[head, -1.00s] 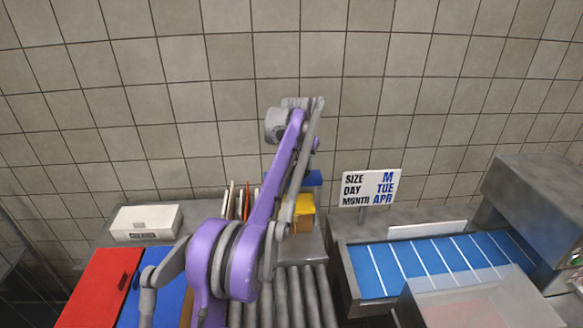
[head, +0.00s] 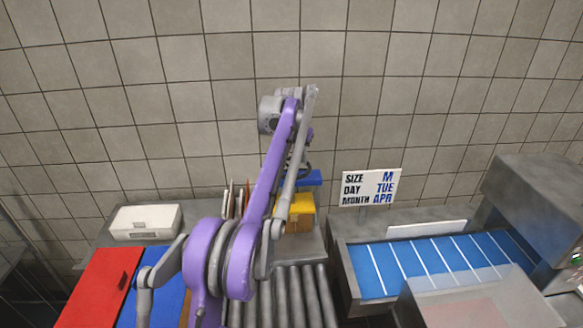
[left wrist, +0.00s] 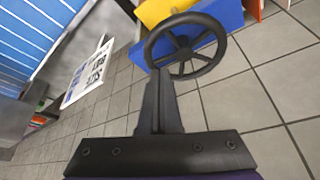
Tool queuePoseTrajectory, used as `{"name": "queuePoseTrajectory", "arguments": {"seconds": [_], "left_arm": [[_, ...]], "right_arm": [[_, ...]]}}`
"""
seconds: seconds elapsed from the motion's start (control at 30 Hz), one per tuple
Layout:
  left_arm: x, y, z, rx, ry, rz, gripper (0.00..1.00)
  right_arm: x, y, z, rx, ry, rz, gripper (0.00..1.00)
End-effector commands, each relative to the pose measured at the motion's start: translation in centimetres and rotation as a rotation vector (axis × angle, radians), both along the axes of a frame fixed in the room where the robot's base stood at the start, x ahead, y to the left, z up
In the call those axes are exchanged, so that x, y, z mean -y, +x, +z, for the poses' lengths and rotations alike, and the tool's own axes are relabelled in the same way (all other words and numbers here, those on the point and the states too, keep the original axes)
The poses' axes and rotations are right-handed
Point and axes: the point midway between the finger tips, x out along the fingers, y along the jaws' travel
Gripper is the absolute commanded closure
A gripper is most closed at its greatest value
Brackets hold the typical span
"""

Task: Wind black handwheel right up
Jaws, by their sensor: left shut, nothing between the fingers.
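The black handwheel (left wrist: 184,54) shows in the left wrist view, a spoked ring with a central hub, just beyond my left fingertips. My left gripper (left wrist: 160,73) is shut and empty, its fingers pointing at the lower left of the wheel's rim. The tips overlap the rim in the picture; I cannot tell whether they touch it. In the head view my purple left arm hides most of the gripper and the wheel. My right gripper is not in view.
A blue block (head: 308,178) and a yellow block (head: 301,206) stand behind my arm. Metal rollers (head: 290,295) lie in front. A sign (head: 371,187) reading M, TUE, APR and a blue conveyor (head: 430,266) are at the right. A white case (head: 146,222) is at the left.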

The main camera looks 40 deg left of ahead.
Motion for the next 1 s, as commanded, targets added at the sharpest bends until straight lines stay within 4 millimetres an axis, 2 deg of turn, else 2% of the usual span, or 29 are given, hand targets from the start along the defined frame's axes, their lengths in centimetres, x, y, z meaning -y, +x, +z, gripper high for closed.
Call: {"name": "queuePoseTrajectory", "arguments": {"seconds": [0.6,1.0], "left_arm": [[-5.7,-4.3,0.0,-0.001,-0.001,0.002,1.00],[-5.9,-4.4,0.0,0.000,-0.001,-0.001,1.00]], "right_arm": [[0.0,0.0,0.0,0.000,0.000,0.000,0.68],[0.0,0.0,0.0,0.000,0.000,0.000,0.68]]}}
